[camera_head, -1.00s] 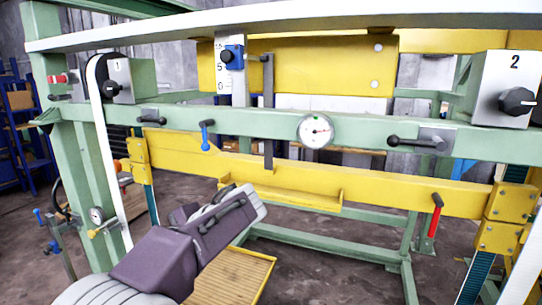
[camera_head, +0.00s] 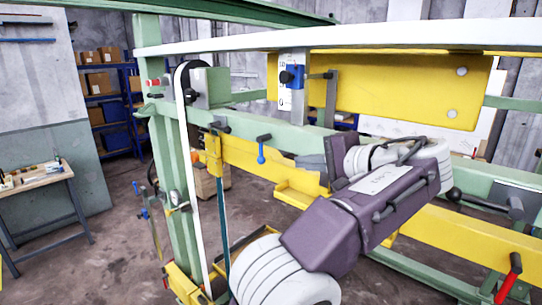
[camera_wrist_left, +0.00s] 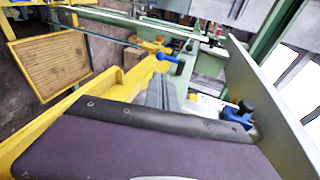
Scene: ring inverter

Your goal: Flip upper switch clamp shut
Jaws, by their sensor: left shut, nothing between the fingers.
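The blue clamp with a black knob (camera_head: 291,76) sits on the upright white scale at the upper rail. It also shows at the right in the left wrist view (camera_wrist_left: 238,113). A blue-handled lever (camera_head: 261,150) hangs from the green rail and also shows in the left wrist view (camera_wrist_left: 170,61). I cannot tell which of these is the upper switch clamp. My left gripper (camera_head: 304,161) is shut and empty, in front of the rail, below the scale and right of the blue lever. My right gripper is out of view.
The green rail (camera_head: 286,137) and yellow beam (camera_head: 240,155) cross behind my left arm. A black-handled lever (camera_head: 470,200) and a red-handled lever (camera_head: 508,278) are at the right. A workbench (camera_head: 40,180) stands far left. Open floor lies between.

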